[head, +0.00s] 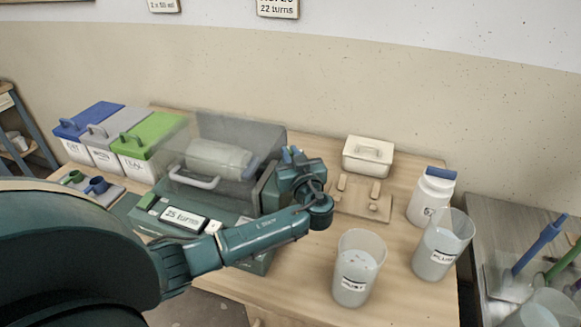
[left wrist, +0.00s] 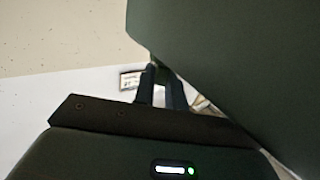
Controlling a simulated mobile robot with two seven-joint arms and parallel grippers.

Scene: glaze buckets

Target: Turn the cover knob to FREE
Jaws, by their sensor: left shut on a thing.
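The green machine (head: 255,262) stands on the table under a clear cover (head: 240,132) with a pale handle (head: 194,182). The cover is down over a pale cylinder (head: 217,158). My left gripper (head: 287,156) is at the right end of the machine, against its dark side housing (head: 268,190). In the left wrist view its fingers (left wrist: 161,88) are shut close to the dark green housing (left wrist: 235,60). The cover knob is between or behind the fingers and hidden, so its setting and the FREE mark cannot be read. My right gripper is not in view.
A "25 turns" card (head: 184,219) sits on the machine's front. Blue, grey and green lidded bins (head: 145,145) stand at left. At right are a cream box (head: 368,156), a wooden rack (head: 362,198), a blue-lidded jar (head: 430,197) and two cups (head: 357,268) (head: 442,245).

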